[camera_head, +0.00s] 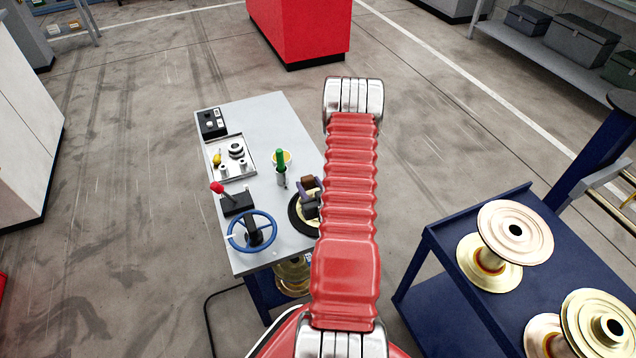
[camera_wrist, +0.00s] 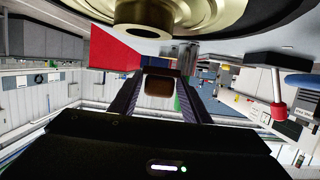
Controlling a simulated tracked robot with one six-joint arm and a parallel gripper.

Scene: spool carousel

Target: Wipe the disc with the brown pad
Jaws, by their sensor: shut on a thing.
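The brown pad (camera_head: 308,181) is a small block between the fingers of my gripper (camera_head: 309,188). In the wrist view the pad (camera_wrist: 159,87) shows at the tips of the two dark fingers (camera_wrist: 160,82). The disc (camera_head: 297,222), pale gold with a black rim, is at the right edge of the grey table, partly hidden by my gripper and red arm. In the wrist view the disc (camera_wrist: 225,12) fills the top, with its brass hub beside it. The pad looks apart from the disc there. Whether any edge touches is hidden.
Spools (camera_head: 515,230) stand on a blue bench.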

